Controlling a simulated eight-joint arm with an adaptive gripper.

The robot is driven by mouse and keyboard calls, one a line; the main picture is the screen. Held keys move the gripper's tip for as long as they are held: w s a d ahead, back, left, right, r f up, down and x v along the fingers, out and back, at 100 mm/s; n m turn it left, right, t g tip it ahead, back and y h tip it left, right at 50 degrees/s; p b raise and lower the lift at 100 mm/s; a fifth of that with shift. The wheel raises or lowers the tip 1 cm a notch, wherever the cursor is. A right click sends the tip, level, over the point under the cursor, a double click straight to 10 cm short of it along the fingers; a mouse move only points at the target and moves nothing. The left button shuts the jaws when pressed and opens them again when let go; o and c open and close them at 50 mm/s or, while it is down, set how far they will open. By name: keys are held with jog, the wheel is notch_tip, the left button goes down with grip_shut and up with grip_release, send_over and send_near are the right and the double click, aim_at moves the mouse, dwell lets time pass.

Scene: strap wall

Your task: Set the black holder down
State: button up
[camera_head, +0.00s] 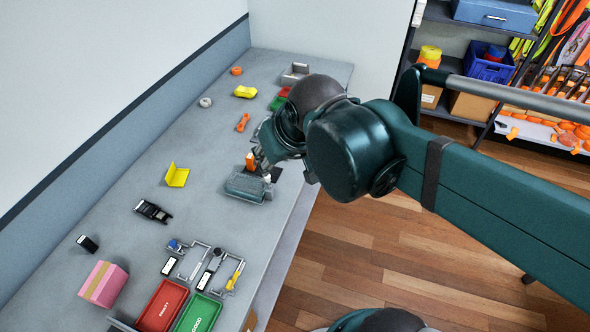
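My gripper (262,163) is low over the far half of the grey bench, mostly hidden behind my own arm. Its fingers are too small and covered to tell whether they are open or shut. A small black piece (275,173) shows right beside the fingertips; I cannot tell whether it is held or resting on the bench. An orange block (250,161) is just left of the fingers. Another black holder-like object (152,211) lies on the bench nearer the camera, apart from the gripper.
A grey tray (246,188) is just in front of the gripper. A yellow angled piece (177,176), a pink box (104,284), a red tray (163,305) and a green tray (198,314) stand nearer. The bench's middle left is mostly clear.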

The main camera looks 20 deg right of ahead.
jog(key=shift+m+t, duration=0.4)
jog(key=s+d+f, duration=0.1)
jog(key=s, duration=0.1)
jog(key=s+d+f, duration=0.1)
jog(key=s+d, duration=0.1)
jog(key=shift+d+f, duration=0.15)
